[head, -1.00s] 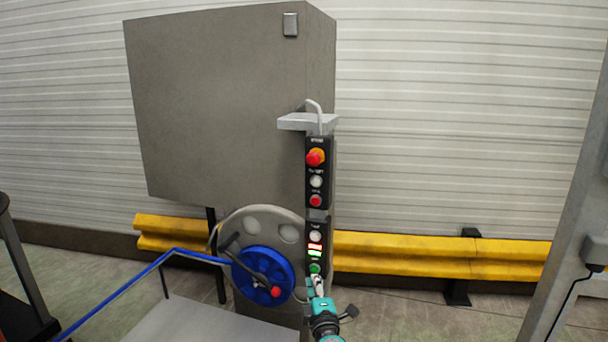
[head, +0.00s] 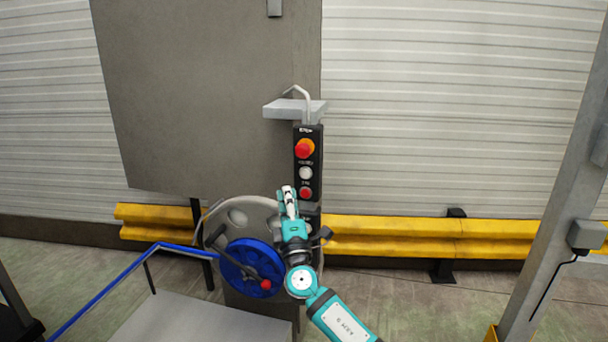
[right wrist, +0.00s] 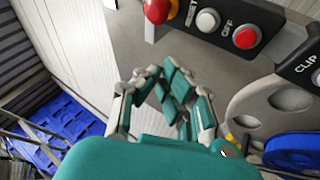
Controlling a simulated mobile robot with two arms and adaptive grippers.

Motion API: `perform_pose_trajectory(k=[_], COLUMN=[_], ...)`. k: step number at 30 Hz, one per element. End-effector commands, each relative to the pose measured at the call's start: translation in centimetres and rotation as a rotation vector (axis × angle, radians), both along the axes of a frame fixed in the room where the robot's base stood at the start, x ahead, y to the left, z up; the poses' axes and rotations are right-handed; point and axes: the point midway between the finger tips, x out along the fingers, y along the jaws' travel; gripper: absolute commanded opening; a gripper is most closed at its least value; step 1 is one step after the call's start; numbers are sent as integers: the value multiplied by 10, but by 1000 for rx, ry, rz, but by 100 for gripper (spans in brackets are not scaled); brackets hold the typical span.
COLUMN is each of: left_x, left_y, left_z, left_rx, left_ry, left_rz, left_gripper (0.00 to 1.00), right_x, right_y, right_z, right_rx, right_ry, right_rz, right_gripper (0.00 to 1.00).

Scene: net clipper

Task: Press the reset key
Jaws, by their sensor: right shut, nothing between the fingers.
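The reset key is the white round button (head: 305,173) on the upper black control box, between the red emergency knob (head: 304,148) and the red off button (head: 306,194). In the right wrist view the white key (right wrist: 208,20) shows at the top, beside a label that seems to read RESET. My right gripper (head: 289,190) is shut and empty. In the head view its tips are just left of the off button, below the reset key. In the right wrist view the gripper (right wrist: 160,76) appears apart from the buttons. My left gripper is not in view.
A lower control box (right wrist: 312,60) marked CLIP is mostly hidden by my right arm in the head view. A grey shelf (head: 294,110) juts out above the upper box. A blue reel (head: 250,268) with a crank stands at lower left. A yellow rail (head: 400,236) runs behind.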

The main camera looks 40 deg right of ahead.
Motion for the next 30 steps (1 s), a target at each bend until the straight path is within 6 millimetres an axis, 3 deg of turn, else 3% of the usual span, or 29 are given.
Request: perform_pose_trajectory(k=[11, 17, 21, 30], left_x=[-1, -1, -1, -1], left_y=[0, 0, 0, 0], left_z=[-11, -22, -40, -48], left_rx=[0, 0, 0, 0], left_ry=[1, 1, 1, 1], left_rz=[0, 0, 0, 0], left_gripper=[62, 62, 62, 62], right_x=[21, 40, 50, 57], right_y=[-25, -47, -58, -67], right_z=[-2, -2, -5, -1], right_rx=[-1, -2, 0, 1], right_ry=[0, 0, 0, 1], right_rz=[-3, -2, -1, 0], right_gripper=[0, 0, 0, 0])
